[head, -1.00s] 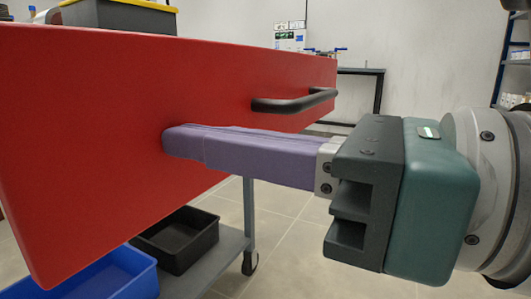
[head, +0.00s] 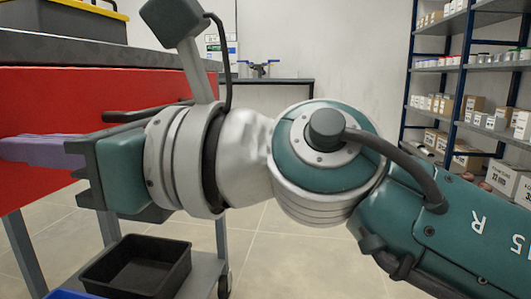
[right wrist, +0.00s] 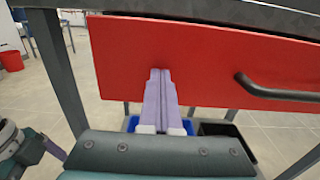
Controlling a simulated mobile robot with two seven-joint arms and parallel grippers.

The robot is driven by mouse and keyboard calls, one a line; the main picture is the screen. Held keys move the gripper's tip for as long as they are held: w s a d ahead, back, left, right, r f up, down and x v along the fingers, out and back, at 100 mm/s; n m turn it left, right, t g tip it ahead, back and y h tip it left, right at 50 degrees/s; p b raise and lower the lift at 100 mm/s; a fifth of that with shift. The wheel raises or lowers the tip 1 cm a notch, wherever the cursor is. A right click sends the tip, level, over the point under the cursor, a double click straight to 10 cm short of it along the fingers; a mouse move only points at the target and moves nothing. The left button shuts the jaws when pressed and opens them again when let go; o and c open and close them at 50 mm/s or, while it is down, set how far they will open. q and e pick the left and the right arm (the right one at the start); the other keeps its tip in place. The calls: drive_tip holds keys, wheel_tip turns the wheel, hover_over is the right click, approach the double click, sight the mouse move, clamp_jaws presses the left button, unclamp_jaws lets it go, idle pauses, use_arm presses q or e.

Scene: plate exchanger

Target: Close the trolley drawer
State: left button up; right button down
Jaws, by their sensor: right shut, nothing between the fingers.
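The red drawer front (head: 60,100) is at the left of the head view, below the trolley's dark top (head: 70,48). It looks flush or nearly flush with the trolley frame; I cannot tell if a small gap is left. Its black handle (right wrist: 275,92) shows at the right of the right wrist view. My right gripper (right wrist: 158,75) is shut and empty, its purple fingers pointing at the drawer front left of the handle, with the tips at or against the red face. In the head view its fingers (head: 30,150) show at the left edge.
A black bin (head: 135,265) stands on the trolley's lower shelf, with a blue bin (right wrist: 148,125) beside it. A yellow-edged box (head: 85,15) sits on top. Shelving with boxes (head: 470,100) stands at the right. The floor between is clear.

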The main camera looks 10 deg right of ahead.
use_arm(q)
drive_tip(key=shift+s+d+f, duration=0.1)
drive_tip(key=shift+d+f, duration=0.05)
drive_tip(key=shift+d, duration=0.1)
use_arm(e)
drive_tip(key=shift+x, duration=1.1)
drive_tip(key=shift+s+f, duration=0.1)
drive_tip(key=shift+f, duration=0.05)
